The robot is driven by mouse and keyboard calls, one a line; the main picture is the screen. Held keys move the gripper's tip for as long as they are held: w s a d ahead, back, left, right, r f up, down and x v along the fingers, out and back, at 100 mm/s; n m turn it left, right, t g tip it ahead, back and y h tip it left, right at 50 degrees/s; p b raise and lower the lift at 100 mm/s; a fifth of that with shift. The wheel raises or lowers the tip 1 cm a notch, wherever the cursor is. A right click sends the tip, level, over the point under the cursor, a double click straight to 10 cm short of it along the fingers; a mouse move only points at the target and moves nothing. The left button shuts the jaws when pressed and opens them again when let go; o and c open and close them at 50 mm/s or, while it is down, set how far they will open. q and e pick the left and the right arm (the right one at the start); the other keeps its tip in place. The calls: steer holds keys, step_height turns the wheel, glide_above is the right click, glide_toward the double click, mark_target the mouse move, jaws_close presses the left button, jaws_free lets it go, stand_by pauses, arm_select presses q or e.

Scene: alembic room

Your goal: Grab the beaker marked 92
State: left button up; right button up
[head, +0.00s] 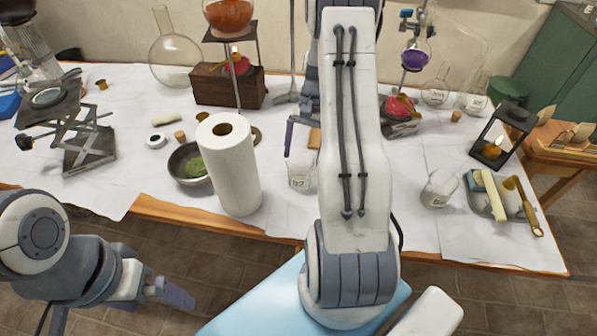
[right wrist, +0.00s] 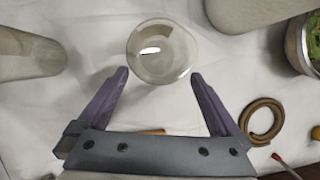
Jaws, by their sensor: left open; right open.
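A small clear glass beaker (head: 300,177) stands on the white-covered table, right of the paper roll; its label seems to read 92 but is blurred. In the right wrist view a beaker (right wrist: 162,52) is seen from above, its round rim just beyond and between my fingertips. My right gripper (right wrist: 160,74) is open, with one finger on each side and no visible grip on it. My right arm hides part of the area in the head view. A second labelled beaker (head: 438,189) stands to the right. My left gripper (head: 168,289) is open and empty, low in front of the table.
A white paper roll (head: 229,165) and a bowl of green stuff (head: 188,165) stand left of the beaker. A brown ring (right wrist: 262,118) lies near my right gripper. A lantern (head: 500,135) and a tray (head: 505,205) stand far right. Stands and flasks line the back.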

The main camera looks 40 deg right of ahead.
mark_target(301, 171)
steer(key=f, duration=0.1)
steer(key=s+a+f, duration=0.1)
steer(key=a+f, duration=0.1)
steer(key=shift+s+a+f, duration=0.15)
steer(key=shift+s+f, duration=0.2)
steer(key=shift+s, duration=0.05)
steer(key=shift+a+f, duration=0.15)
steer(key=shift+f, duration=0.2)
steer(key=c, duration=1.2)
steer(key=shift+o, duration=0.2)
steer(key=shift+r, duration=0.1)
